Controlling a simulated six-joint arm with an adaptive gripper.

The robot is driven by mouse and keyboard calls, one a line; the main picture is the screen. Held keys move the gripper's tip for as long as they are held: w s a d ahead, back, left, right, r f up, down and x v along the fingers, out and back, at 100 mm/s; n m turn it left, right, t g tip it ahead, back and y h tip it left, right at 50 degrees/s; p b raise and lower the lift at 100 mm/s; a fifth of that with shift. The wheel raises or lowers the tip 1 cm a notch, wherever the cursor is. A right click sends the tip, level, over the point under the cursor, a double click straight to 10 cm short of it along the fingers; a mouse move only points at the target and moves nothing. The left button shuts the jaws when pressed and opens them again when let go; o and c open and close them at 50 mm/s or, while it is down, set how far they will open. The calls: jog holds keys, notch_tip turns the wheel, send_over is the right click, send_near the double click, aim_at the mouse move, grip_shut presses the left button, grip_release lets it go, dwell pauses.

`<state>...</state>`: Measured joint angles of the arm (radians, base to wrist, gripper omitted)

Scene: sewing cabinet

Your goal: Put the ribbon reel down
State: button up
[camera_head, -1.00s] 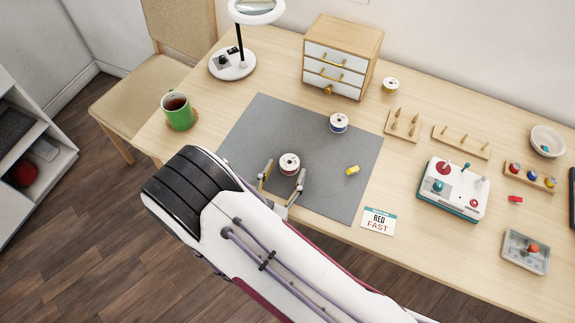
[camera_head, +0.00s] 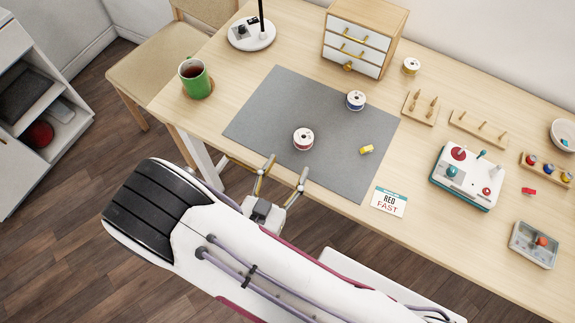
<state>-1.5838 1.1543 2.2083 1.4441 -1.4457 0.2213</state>
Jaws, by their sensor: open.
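A ribbon reel (camera_head: 303,139), white on top with a dark red band, sits upright on the grey mat (camera_head: 262,109), left of the mat's middle. A second reel (camera_head: 355,100), white with a blue band, stands farther back on the mat. A third reel (camera_head: 411,65), white with a yellow band, stands on the bare wood beside the drawer cabinet. My gripper (camera_head: 284,175) is open and empty at the mat's front edge. Its fingers are apart from the red reel, on the near side of it.
A yellow piece (camera_head: 366,150) lies on the mat to the right. A "RED FAST" card (camera_head: 388,202) lies by the table's front edge. A green mug (camera_head: 196,78), a drawer cabinet (camera_head: 364,37), peg boards (camera_head: 478,128) and a control box (camera_head: 467,176) stand around the mat.

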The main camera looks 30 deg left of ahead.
dwell(0.8)
